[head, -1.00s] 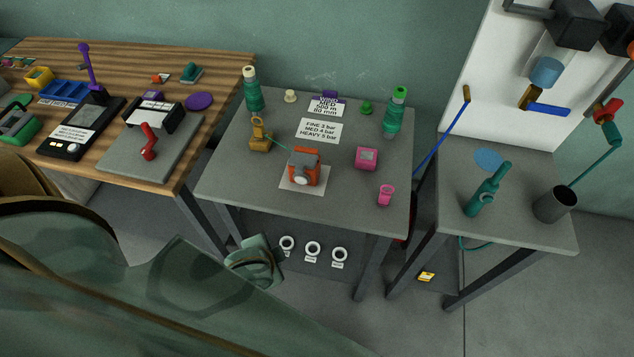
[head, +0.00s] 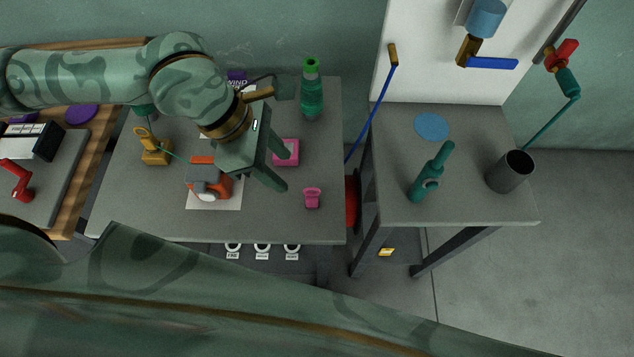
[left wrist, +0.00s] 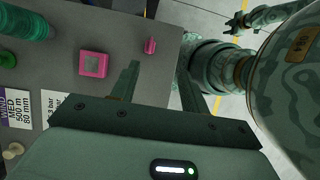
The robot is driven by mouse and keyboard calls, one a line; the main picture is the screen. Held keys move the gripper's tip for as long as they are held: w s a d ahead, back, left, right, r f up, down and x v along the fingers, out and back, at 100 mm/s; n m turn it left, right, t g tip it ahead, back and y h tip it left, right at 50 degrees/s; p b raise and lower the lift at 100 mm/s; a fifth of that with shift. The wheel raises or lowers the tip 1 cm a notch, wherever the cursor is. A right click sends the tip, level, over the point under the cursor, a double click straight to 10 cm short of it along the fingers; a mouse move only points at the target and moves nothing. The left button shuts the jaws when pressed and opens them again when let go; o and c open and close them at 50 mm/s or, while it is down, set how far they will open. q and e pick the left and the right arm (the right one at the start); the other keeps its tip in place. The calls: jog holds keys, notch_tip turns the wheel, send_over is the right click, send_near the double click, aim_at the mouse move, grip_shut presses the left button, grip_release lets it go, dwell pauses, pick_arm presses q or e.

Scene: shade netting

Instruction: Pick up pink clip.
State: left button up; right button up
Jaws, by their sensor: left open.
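The pink clip (head: 312,197) is a small piece near the front right of the grey middle table (head: 135,205). It also shows in the left wrist view (left wrist: 151,45), beyond the fingers. My left gripper (head: 286,170) is open and empty over the table, with its fingers pointing right. In the head view its tips are up and left of the clip, apart from it. A grey hand-like end on my other arm (left wrist: 238,22) shows small at the top of the left wrist view; its jaws are too small to judge.
A pink box (head: 288,152) lies just behind the fingers. An orange device (head: 206,183) on white paper and a yellow-brown tool (head: 155,152) stand to the left. A green spool (head: 312,97) stands at the back. The table around the clip is clear.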

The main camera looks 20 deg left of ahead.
aim_at(309, 194)
pick_arm(q)
jog(key=shift+y, duration=0.5)
jog(key=x, duration=0.3)
jog(key=b+x, duration=0.1)
jog(key=x, duration=0.2)
jog(key=w+a+b+x, duration=0.1)
jog(key=x, duration=0.2)
jog(key=shift+f, duration=0.5)
jog(key=shift+d+f, duration=0.25)
jog(key=shift+f, duration=0.25)
jog(key=b+x, duration=0.1)
jog(key=x, duration=0.1)
jog(key=b+x, duration=0.1)
jog(key=x, duration=0.2)
jog(key=shift+w+d+f, duration=0.1)
jog(key=shift+w+d, duration=0.05)
jog(key=shift+w, duration=0.1)
pick_arm(e)
jog(key=f, duration=0.1)
jog(key=s+f, duration=0.1)
jog(key=f, duration=0.2)
jog(key=shift+s+d, duration=0.1)
jog(key=shift+s, duration=0.15)
pick_arm(q)
grip_shut()
